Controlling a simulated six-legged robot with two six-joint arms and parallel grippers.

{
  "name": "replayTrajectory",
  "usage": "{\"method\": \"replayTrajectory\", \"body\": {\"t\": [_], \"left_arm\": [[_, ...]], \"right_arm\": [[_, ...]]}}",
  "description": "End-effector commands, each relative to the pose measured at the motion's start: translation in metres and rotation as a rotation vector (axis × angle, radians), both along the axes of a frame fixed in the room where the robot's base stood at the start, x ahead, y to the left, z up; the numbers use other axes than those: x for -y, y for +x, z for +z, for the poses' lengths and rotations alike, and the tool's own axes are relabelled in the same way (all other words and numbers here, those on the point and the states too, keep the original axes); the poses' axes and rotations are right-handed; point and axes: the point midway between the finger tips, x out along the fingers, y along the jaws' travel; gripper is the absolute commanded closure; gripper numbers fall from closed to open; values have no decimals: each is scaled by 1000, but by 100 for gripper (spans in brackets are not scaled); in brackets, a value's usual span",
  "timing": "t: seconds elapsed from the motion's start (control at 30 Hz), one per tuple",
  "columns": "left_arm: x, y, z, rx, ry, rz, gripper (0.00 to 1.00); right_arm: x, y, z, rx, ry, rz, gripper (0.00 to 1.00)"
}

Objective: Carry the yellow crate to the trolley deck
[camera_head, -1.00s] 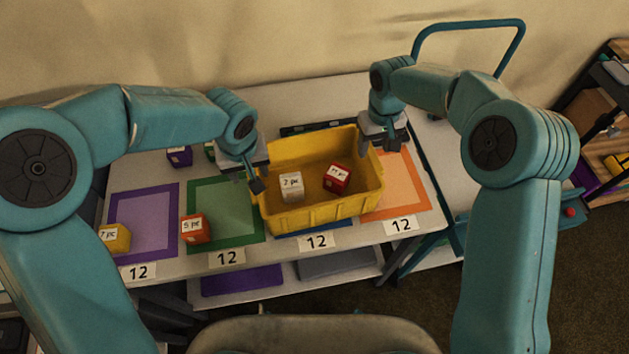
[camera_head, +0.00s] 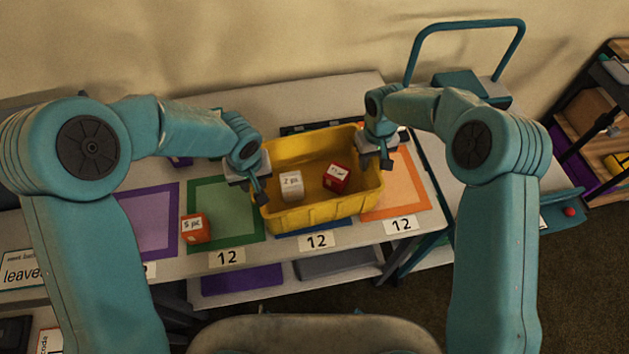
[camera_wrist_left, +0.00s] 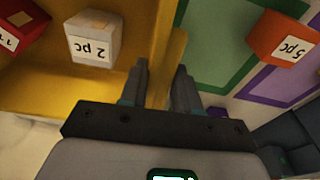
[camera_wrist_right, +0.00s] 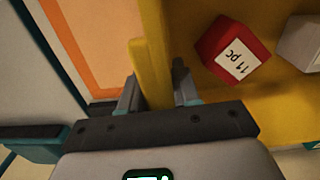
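The yellow crate (camera_head: 320,213) stands on the table over a blue-edged mat. It holds a white cube (camera_head: 291,186) and a red cube (camera_head: 336,178). My left gripper (camera_head: 259,188) is at the crate's left wall. In the left wrist view its fingers (camera_wrist_left: 160,85) are apart, with the yellow wall (camera_wrist_left: 163,45) between them. My right gripper (camera_head: 376,161) is at the right wall. In the right wrist view its fingers (camera_wrist_right: 155,95) are apart on either side of that wall (camera_wrist_right: 150,50). The trolley deck (camera_head: 438,160) is the pale surface right of the table, partly hidden by my right arm.
The trolley has a teal handle (camera_head: 465,25), a teal box (camera_head: 470,86) at its back and a red button (camera_head: 569,211). A shelf (camera_head: 600,130) stands at far right.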

Motion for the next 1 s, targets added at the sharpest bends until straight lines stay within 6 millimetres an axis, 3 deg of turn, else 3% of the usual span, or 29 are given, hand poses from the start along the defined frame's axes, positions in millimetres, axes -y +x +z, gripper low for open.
{"method": "replayTrajectory", "body": {"t": [0.37,0.8,1.0], "left_arm": [[0,0,2,-1,0,0,100],[0,0,46,0,0,0,100],[0,0,51,0,0,0,100]], "right_arm": [[0,0,2,1,0,1,100],[0,1,46,3,0,1,100],[0,1,51,2,0,1,100]]}}
